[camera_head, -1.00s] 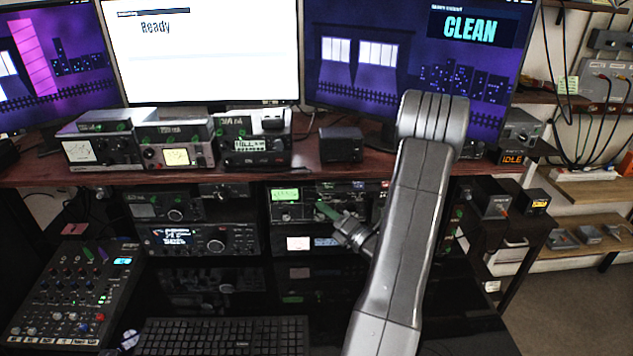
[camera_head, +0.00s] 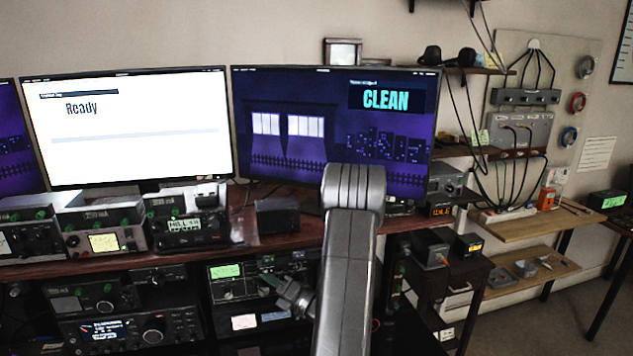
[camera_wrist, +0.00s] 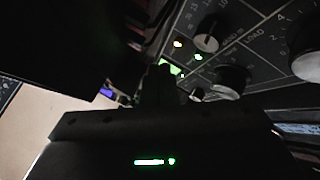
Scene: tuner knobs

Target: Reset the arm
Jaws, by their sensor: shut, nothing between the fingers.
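My gripper (camera_head: 270,281) is shut and empty. In the head view it is small and partly hidden, in front of the shelf radio with a green display (camera_head: 226,271). My arm rises from the bottom middle and bends back down behind itself. In the wrist view my gripper (camera_wrist: 166,74) is a dark shape pointing towards a dark panel with knobs. A band knob (camera_wrist: 208,36), a lower knob (camera_wrist: 232,80) and a large knob (camera_wrist: 306,58) show there. The fingertips look apart from these knobs, but the gap is hard to judge in the dark.
Several small radios, one with a yellow meter (camera_head: 104,242), stand on the desk under the monitors. The right monitor (camera_head: 390,150) reads CLEAN and the white one (camera_head: 130,150) reads Ready. A dark side table (camera_head: 430,285) and wooden shelves (camera_head: 535,225) stand at the right.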

